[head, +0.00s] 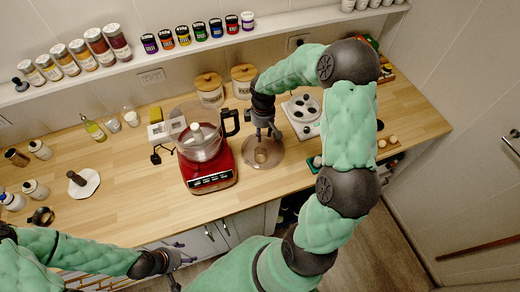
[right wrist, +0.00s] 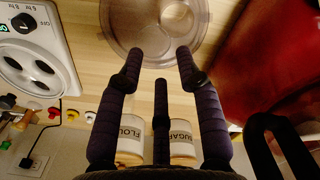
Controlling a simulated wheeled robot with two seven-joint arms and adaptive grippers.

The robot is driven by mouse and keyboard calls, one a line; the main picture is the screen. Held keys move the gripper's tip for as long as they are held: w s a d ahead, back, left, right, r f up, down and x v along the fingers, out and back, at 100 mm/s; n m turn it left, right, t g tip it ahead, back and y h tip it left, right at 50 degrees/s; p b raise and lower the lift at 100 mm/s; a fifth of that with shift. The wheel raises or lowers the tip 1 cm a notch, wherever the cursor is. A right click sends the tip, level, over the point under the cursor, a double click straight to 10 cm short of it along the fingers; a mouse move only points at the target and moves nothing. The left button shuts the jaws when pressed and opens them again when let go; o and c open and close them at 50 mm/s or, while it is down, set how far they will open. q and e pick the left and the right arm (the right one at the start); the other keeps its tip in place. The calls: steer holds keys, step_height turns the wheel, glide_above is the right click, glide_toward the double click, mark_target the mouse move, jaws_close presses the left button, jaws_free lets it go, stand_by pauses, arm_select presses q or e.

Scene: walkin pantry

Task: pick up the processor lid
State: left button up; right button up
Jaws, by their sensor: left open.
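The processor lid is a clear, brownish round disc (head: 280,158) with a raised middle, lying on the wooden counter to the right of the red food processor (head: 208,175). It also shows at the top of the right wrist view (right wrist: 198,30), cut off by the frame edge. My right gripper (head: 265,136) is over the lid, fingers pointing down. In the right wrist view its fingers (right wrist: 158,55) are spread with nothing between them; whether they touch the lid is unclear. My left gripper (head: 180,262) is open and empty, low in front of the cabinet fronts.
A white appliance with dark round plates (head: 303,113) stands right of the lid. The flour and sugar canisters (head: 209,90) stand behind. Spice jars line the shelf above. The counter (head: 135,205) left of the processor's front is clear.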

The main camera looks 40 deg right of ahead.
mark_target(262, 153)
step_height(262, 153, down, 10)
steer(key=shift+a+r, duration=0.1)
steer(key=shift+a, duration=0.05)
steer(key=shift+s, duration=0.1)
jaws_close()
stand_by(0.3)
